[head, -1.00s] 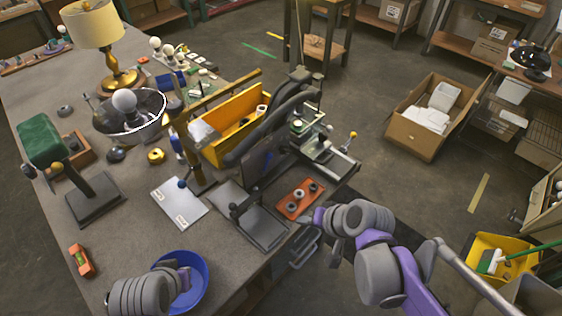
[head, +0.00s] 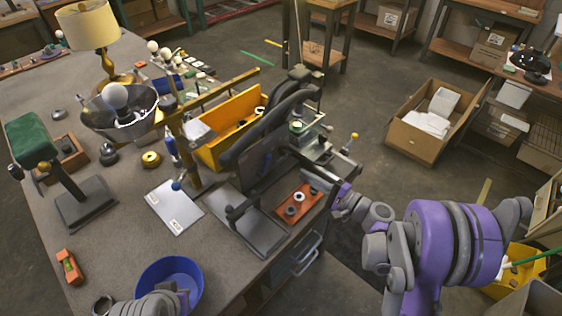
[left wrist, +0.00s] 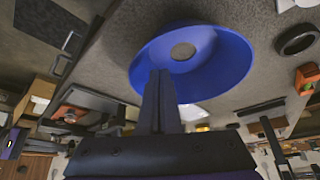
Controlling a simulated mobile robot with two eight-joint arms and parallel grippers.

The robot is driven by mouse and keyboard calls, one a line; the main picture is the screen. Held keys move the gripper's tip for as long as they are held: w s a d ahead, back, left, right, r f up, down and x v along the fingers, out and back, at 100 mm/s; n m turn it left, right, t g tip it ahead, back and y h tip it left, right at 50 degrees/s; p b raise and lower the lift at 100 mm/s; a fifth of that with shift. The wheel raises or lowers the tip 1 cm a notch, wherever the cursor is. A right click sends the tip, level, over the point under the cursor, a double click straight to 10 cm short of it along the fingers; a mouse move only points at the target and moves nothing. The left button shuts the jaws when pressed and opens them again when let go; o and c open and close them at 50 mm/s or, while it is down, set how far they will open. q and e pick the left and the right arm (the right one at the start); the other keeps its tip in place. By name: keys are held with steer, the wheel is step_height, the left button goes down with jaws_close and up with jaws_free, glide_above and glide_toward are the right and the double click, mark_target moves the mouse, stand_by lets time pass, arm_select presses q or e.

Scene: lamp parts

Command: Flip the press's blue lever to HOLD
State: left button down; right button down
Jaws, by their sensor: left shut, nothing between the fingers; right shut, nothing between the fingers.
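A dark curved frame (head: 270,130), which looks like the press, stands at the table's right edge with a flat grey base (head: 258,232). A blue ball knob (head: 177,185) shows beside a brass-coloured post, over a pale plate (head: 174,206) with small white labels. The label text is too small to read, and I cannot tell the lever's setting. My right gripper (head: 316,179) is shut and empty, beside the frame near an orange tray (head: 303,192). My left gripper is low at the front, at the blue bowl (head: 160,270); its shut, empty fingers (left wrist: 160,90) show against the bowl.
A yellow bin (head: 228,125) lies behind the post. A green-topped stand (head: 30,137), an orange level (head: 68,266) and a lamp (head: 95,35) stand on the left. Bare table lies between the level and the plate. A cardboard box (head: 425,130) is on the floor.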

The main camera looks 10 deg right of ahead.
mark_target(265, 165)
stand_by(0.3)
